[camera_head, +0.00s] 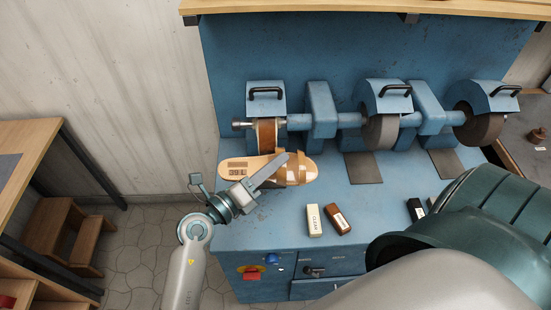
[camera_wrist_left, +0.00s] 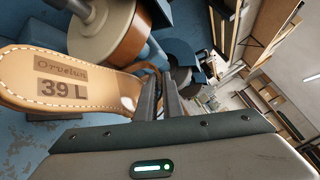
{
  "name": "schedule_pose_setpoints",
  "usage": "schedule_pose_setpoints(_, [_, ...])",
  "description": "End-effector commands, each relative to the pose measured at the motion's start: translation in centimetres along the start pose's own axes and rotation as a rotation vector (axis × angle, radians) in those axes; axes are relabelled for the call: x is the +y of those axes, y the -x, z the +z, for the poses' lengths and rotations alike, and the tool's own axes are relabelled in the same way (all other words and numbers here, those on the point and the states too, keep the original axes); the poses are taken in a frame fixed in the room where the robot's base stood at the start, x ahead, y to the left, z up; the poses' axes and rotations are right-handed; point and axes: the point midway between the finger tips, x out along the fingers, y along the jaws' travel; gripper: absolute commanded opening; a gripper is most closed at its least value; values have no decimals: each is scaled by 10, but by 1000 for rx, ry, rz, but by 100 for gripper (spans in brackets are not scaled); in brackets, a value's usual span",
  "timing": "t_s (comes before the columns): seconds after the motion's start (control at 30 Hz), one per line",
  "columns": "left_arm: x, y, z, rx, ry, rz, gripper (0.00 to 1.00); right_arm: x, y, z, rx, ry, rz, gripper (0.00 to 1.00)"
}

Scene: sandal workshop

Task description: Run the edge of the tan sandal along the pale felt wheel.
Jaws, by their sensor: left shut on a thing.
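The tan sandal (camera_head: 233,168) is held flat, heel to the left, straps to the right, in front of the left wheel (camera_head: 266,136). That wheel has a brown rim. My left gripper (camera_head: 283,164) is shut on the sandal near its middle. In the left wrist view, the heel of the sandal (camera_wrist_left: 98,92) shows "39 L", with the brown-rimmed wheel (camera_wrist_left: 112,40) just beyond its edge. I cannot tell if they touch. My right gripper is not in view.
The blue machine bench (camera_head: 250,225) also carries a dark brown wheel (camera_head: 480,126) at the right. A white "CLEAN" block (camera_head: 314,221) and a brown block (camera_head: 338,219) lie near its front. A black-and-white block (camera_head: 416,209) lies near my right arm. Wooden steps (camera_head: 62,231) stand left.

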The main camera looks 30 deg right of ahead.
Motion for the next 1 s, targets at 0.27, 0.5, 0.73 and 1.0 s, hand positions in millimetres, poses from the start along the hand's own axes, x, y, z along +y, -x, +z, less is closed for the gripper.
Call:
schedule_pose_setpoints(0.27, [-3, -2, 0, -2, -1, -2, 0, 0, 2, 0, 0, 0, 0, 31])
schedule_pose_setpoints(0.5, [-5, -7, -3, -2, 0, -2, 0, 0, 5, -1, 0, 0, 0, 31])
schedule_pose_setpoints(0.73, [-7, -12, -6, -1, 0, -2, 0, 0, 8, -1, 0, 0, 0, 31])
schedule_pose_setpoints(1.0, [-8, -14, -8, -2, 0, -2, 0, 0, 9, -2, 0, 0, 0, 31])
